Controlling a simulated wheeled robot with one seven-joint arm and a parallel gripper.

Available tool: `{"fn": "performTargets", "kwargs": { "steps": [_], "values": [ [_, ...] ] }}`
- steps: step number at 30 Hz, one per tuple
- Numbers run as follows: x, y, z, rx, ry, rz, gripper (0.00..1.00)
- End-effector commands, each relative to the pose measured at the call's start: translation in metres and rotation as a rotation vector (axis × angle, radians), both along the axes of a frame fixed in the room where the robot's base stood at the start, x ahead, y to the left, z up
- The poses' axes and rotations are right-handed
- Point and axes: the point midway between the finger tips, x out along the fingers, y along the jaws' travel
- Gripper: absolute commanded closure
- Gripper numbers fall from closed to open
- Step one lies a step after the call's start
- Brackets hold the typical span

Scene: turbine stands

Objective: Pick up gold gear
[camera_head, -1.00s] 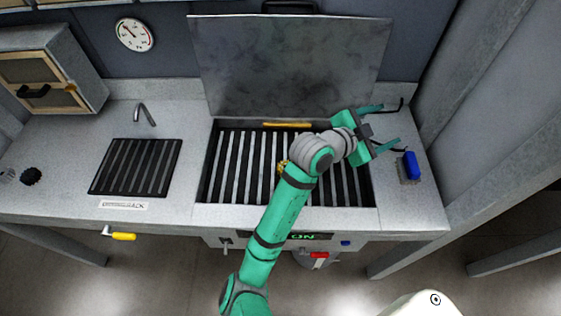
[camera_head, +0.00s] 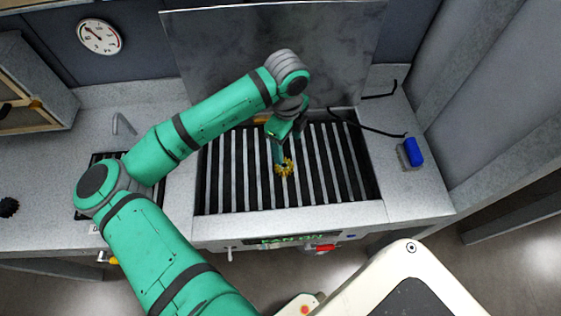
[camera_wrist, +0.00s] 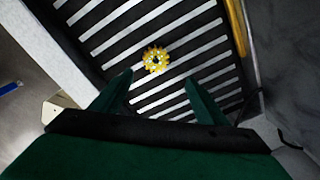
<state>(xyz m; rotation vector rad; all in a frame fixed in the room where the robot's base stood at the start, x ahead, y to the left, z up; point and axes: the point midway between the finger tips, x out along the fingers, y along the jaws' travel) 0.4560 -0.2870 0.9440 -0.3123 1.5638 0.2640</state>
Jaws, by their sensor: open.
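The gold gear (camera_head: 284,168) lies on the slatted grate (camera_head: 232,190) of the bench, near the middle. It is a small toothed ring, and it also shows in the wrist view (camera_wrist: 156,60), on the slats beyond my fingertips. My gripper (camera_head: 283,150) hangs over the grate just above and behind the gear in the head view. In the wrist view my gripper (camera_wrist: 158,84) is open, with its two green fingers apart and nothing between them. Part of the gripper is hidden behind its own wrist in the head view.
A yellow bar (camera_wrist: 238,30) lies along the grate's back edge. A large grey panel (camera_head: 275,50) stands upright behind it. A blue-topped brush or block (camera_head: 412,153) and black cables (camera_head: 370,128) are at the right. A faucet (camera_head: 124,124) is at the left.

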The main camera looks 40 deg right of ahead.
Motion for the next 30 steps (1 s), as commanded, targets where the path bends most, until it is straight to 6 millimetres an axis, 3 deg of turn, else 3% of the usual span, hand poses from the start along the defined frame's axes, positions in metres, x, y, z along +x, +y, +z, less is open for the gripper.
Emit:
{"fn": "performTargets", "kwargs": {
  "steps": [4,12,20,30],
  "values": [
    [0.003,0.009,-0.006,0.036,-0.006,-0.009,0.32],
    [0.002,0.008,-0.044,0.035,-0.005,-0.009,0.32],
    [0.001,0.008,-0.062,0.034,-0.005,-0.01,0.32],
    [-0.002,0.008,-0.104,0.034,-0.005,-0.009,0.32]
  ]
}}
